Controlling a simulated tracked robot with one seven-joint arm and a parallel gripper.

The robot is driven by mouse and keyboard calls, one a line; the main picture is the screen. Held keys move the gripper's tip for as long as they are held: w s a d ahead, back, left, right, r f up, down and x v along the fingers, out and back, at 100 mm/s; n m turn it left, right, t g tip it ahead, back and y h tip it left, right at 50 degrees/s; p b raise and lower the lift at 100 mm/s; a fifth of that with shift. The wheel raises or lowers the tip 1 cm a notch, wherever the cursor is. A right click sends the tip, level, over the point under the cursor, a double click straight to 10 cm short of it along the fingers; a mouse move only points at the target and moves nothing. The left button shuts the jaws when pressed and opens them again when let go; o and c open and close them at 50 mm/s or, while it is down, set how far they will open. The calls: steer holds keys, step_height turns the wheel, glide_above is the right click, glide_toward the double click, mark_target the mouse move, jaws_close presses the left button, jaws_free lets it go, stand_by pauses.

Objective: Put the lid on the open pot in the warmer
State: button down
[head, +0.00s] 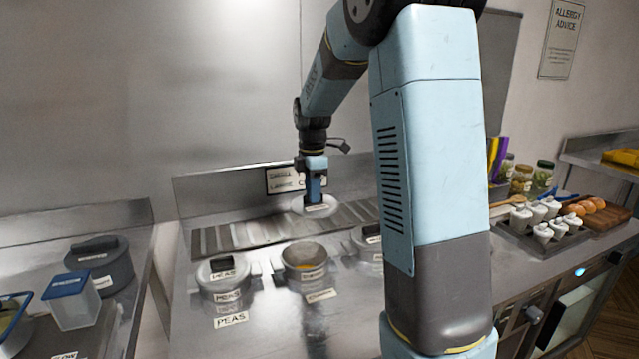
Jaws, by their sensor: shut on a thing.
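My gripper (316,198) is shut on a round, pale lid (328,211) and holds it up above the back of the warmer (262,333), beyond the pots. A small label shows on the lid. The fingertips are small and partly hidden at the lid's handle.
A lidded pot (222,283) labelled peas stands left of the open pot. Another lidded pot (367,243) at its right is partly hidden by my arm. A slatted strip (240,236) runs behind the pots. A dark pot (108,268) and clear tub (74,307) stand far left.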

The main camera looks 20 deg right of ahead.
mark_target(302, 214)
steer(key=s+a, duration=0.1)
steer(key=s, duration=0.1)
steer(key=s+a+f, duration=0.1)
steer(key=s+a, duration=0.1)
steer(key=s+a+f, duration=0.1)
steer(key=s+a, duration=0.1)
steer(key=shift+f, duration=0.25)
steer(key=shift+s+a+f, duration=0.1)
steer(key=shift+s+f, duration=0.1)
steer(key=shift+f, duration=2.9)
steer(key=shift+f, duration=0.3)
steer(key=c, duration=1)
jaws_free()
steer(key=o, duration=0.5)
